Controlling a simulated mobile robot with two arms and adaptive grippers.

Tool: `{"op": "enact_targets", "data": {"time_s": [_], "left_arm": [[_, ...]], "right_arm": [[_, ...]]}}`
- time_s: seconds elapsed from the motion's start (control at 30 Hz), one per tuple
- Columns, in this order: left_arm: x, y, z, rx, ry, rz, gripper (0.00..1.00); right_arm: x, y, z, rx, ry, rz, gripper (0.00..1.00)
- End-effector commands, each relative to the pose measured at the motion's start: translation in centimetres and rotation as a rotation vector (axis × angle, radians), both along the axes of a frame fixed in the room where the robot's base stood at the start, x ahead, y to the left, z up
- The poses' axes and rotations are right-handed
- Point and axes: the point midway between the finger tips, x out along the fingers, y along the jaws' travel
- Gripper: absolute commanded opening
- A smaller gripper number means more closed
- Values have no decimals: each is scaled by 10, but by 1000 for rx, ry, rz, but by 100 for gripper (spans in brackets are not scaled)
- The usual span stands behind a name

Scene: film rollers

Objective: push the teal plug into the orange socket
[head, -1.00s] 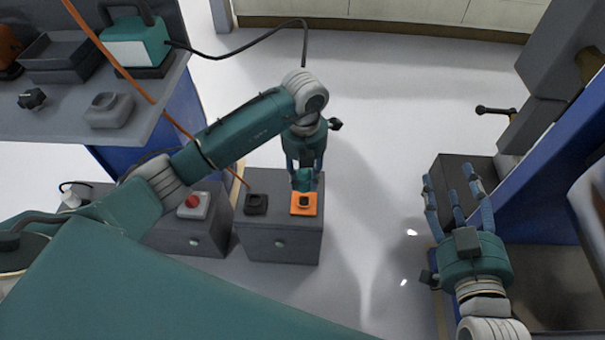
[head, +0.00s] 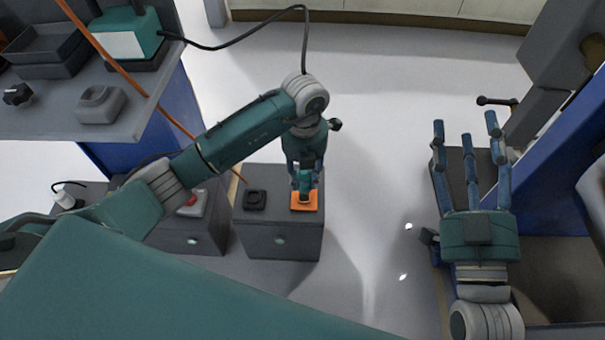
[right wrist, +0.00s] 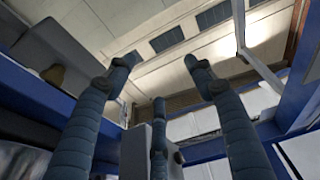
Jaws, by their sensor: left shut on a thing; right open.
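The orange socket (head: 311,204) sits on top of a grey cabinet in the middle of the head view. My left gripper (head: 305,184) is right above it, shut on the teal plug (head: 305,183). The plug is at the socket's opening and covers most of it; I cannot tell how deep it sits. My right gripper (head: 468,145) is open and empty at the right, fingers spread. Its fingers also show in the right wrist view (right wrist: 160,85) with nothing between them.
A black socket (head: 255,200) sits left of the orange one on the cabinet (head: 280,240). A red button (head: 190,201) is on the neighbouring cabinet, partly behind my left arm. An orange cable (head: 120,70) crosses the upper left. Open floor lies right of the cabinet.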

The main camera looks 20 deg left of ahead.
Motion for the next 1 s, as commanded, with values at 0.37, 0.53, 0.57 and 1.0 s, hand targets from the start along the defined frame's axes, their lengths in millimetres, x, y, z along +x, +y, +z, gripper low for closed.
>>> {"op": "enact_targets", "data": {"time_s": [0.37,0.53,0.57,1.0], "left_arm": [[-2,-3,-10,0,-1,0,0],[-1,0,-15,0,-1,0,0],[-1,0,-16,0,-1,0,0],[1,7,-28,0,0,1,0]], "right_arm": [[-12,1,34,44,-159,10,54],[-20,1,48,64,-228,14,54],[-21,1,51,68,-241,15,54],[-46,-2,85,119,-420,24,54]]}}
